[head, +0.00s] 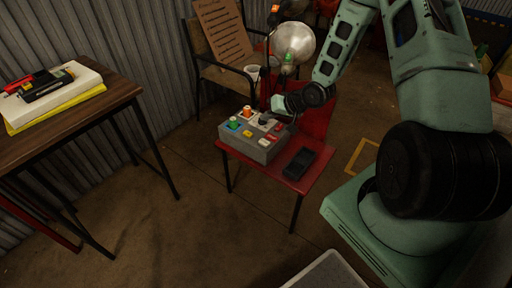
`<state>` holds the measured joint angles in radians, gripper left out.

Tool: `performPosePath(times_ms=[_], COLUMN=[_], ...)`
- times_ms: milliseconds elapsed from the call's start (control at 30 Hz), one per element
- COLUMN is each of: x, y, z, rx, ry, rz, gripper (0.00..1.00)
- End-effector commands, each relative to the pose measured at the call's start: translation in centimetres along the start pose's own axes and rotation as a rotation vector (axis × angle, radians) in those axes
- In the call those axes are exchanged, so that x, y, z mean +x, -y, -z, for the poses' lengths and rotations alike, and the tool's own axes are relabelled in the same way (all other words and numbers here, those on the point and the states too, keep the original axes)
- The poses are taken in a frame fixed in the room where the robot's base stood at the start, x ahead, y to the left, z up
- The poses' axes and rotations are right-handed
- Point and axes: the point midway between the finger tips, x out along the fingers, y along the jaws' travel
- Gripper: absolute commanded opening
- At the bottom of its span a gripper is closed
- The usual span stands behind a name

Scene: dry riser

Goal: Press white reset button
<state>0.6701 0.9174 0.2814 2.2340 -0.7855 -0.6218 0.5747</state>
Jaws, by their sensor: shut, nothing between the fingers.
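A grey control box (257,147) with several coloured buttons sits on a red chair (235,161). A small pale button (264,142), which looks white, is near the front edge of its top, between a yellow button (248,133) and a red one (273,137). My gripper (268,116) is shut and empty, above the rear part of the box. It hides part of the box top behind it. I cannot tell whether its tips touch the box.
A black handheld device (301,163) lies on the seat, right of the box. An orange knob (247,111) and a green button (233,124) are on the box's left. A metal lamp (294,41) stands behind. A wooden table (110,97) is at left.

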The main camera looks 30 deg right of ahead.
Motion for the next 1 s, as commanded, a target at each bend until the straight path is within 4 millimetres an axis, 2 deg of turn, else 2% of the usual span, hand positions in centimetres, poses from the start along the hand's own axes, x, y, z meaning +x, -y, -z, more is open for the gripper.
performPosePath(times_ms=[533, 1000], x=[0.6, 4.4], y=[-0.5, -3.3], z=[-0.4, -3.2], rx=[0.001, 0.001], ry=[-0.002, -0.002], rz=[0.001, 0.001], gripper=[0.0, 0.0])
